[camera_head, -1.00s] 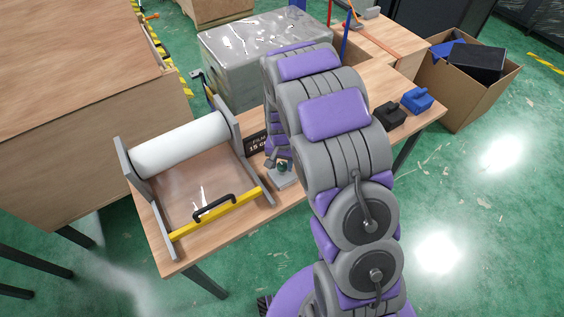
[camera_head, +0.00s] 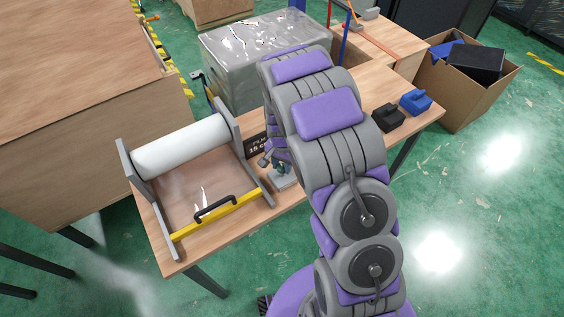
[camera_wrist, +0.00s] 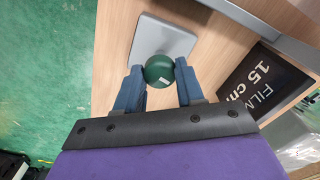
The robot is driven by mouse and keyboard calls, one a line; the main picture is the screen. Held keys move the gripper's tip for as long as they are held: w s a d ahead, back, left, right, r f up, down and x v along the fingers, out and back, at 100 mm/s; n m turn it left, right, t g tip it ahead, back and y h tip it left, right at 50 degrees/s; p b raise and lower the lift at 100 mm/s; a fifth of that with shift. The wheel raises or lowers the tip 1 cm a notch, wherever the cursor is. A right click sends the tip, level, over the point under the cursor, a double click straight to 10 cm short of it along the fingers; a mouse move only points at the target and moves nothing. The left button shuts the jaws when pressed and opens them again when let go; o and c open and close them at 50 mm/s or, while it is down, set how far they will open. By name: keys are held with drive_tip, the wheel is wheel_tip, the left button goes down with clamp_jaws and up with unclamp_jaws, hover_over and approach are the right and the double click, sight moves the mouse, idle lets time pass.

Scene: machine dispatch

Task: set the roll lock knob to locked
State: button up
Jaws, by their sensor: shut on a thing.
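The roll lock knob is a round dark green knob with a short white mark (camera_wrist: 159,71) on a light grey square plate (camera_wrist: 165,38). My gripper (camera_wrist: 159,78) has its two blue fingers on either side of the knob and is shut on it in the wrist view. In the head view the knob (camera_head: 282,170) shows small beside the film roll stand, and its plate (camera_head: 285,182) lies on the table. My arm hides part of the gripper there. Which setting the white mark stands at cannot be told.
The grey stand with a white film roll (camera_head: 181,146) and a yellow bar with a black handle (camera_head: 215,212) is left of the knob. A black "FILM 15 cm" sign (camera_wrist: 262,85) stands close by. Black (camera_head: 388,117) and blue (camera_head: 416,101) blocks lie at the table's right.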

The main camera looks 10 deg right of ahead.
drive_tip(key=m+p, duration=0.2)
drive_tip(key=m, duration=0.2)
drive_tip(key=shift+r+m, duration=0.15)
drive_tip(key=shift+m, duration=0.15)
drive_tip(key=m+p, duration=0.2)
drive_tip(key=m, duration=0.1)
drive_tip(key=shift+m, duration=0.3)
drive_tip(key=m+p, duration=0.2)
drive_tip(key=m, duration=0.1)
drive_tip(key=shift+m, duration=0.3)
drive_tip(key=shift+w+m+p, duration=0.15)
drive_tip(key=shift+m+p, duration=0.65)
drive_tip(key=shift+m, duration=0.9)
drive_tip(key=o, duration=1)
drive_tip(key=shift+a, duration=0.1)
drive_tip(key=shift+o, duration=0.2)
